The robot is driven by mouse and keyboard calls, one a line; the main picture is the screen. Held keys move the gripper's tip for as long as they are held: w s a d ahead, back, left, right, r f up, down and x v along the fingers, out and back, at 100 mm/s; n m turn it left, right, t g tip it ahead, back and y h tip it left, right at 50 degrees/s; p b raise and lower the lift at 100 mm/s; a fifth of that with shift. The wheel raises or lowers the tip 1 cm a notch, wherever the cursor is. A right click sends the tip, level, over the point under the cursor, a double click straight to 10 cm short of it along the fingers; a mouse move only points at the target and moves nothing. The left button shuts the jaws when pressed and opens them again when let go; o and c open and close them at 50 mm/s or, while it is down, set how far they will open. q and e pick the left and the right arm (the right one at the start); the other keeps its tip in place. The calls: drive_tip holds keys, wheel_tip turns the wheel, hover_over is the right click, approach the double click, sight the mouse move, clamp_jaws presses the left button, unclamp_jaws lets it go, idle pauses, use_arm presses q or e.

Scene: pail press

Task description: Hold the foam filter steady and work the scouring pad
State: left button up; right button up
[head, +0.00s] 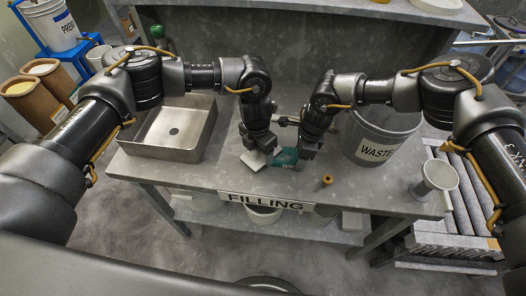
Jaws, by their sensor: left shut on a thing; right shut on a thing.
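My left gripper (256,151) points down over the table and is shut on a pale grey block, which looks like the foam filter (253,160). My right gripper (303,153) also points down, a little to the right, and is shut on a teal piece, which looks like the scouring pad (284,158). The pad shows between the two grippers, low at the table top, and is partly hidden by the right gripper. Whether the filter and the pad touch each other or the table, I cannot tell.
A steel sink-like tray (150,147) stands left on the table (225,178). A grey bin marked WASTE (377,152) stands right. A small brown-yellow piece (327,180) lies near the front edge. A grey funnel-like stand (436,178) is at the right end.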

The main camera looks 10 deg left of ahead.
use_arm(q)
drive_tip(key=shift+a, duration=0.1)
drive_tip(key=shift+r, duration=2.05)
drive_tip(key=shift+f, duration=0.15)
drive_tip(key=shift+f, duration=1.2)
drive_tip(key=shift+f, duration=0.8)
drive_tip(key=shift+d+f, duration=0.15)
drive_tip(key=shift+d, duration=0.85)
